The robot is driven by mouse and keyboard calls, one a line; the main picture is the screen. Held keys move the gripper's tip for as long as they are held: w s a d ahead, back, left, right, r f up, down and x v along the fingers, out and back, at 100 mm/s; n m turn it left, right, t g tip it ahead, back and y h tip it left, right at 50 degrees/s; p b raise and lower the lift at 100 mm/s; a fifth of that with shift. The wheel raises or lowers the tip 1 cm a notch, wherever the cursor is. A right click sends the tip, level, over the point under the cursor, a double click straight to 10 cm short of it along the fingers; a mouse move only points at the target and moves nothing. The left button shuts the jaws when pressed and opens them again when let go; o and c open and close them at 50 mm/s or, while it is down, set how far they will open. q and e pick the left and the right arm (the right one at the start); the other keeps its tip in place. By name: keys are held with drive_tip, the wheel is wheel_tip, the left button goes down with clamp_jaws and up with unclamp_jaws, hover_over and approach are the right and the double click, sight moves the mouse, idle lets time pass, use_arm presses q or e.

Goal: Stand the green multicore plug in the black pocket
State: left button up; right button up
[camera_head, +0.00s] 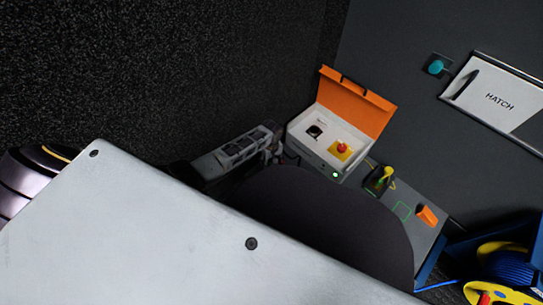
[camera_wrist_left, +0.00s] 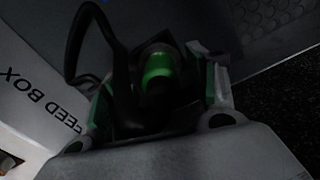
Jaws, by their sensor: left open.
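My left gripper (camera_head: 274,148) is at the left side of a white box, pointing right. In the left wrist view the gripper (camera_wrist_left: 160,95) is open, with a finger on each side of the green plug (camera_wrist_left: 157,72). The plug shows a bright green band and a dark body, and a thick black cable loops beside it. The view is dark, so I cannot tell whether the fingers touch it. Dark material surrounds the plug there; I cannot tell whether it is the black pocket. In the head view the plug is not clearly visible. My right gripper is out of view.
The white box (camera_head: 309,149) has an open orange lid (camera_head: 354,104) and a red button (camera_head: 342,147). A yellow plug (camera_head: 386,174) sits in a black holder right of it. Farther right are a green square outline (camera_head: 402,210), an orange piece (camera_head: 427,215) and a blue cable reel (camera_head: 507,267).

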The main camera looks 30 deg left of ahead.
use_arm(q)
drive_tip(key=shift+r, duration=5.95)
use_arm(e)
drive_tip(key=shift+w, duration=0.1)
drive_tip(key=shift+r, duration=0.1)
use_arm(q)
drive_tip(key=shift+s+d, duration=0.25)
drive_tip(key=s+d+r+m+t, duration=0.1)
drive_tip(key=s+d+r+m, duration=0.2)
drive_tip(key=s+m, duration=0.3)
drive_tip(key=s+d+r+m+t, duration=0.1)
drive_tip(key=s+d+r+m, duration=0.25)
drive_tip(key=s, duration=0.45)
drive_tip(key=s+a+r+m+t+p, duration=0.1)
drive_tip(key=s+a+r+m, duration=0.2)
drive_tip(key=s+r, duration=0.3)
drive_tip(key=shift+s+m+t, duration=0.3)
drive_tip(key=shift+s+m, duration=0.05)
drive_tip(key=shift+s, duration=0.3)
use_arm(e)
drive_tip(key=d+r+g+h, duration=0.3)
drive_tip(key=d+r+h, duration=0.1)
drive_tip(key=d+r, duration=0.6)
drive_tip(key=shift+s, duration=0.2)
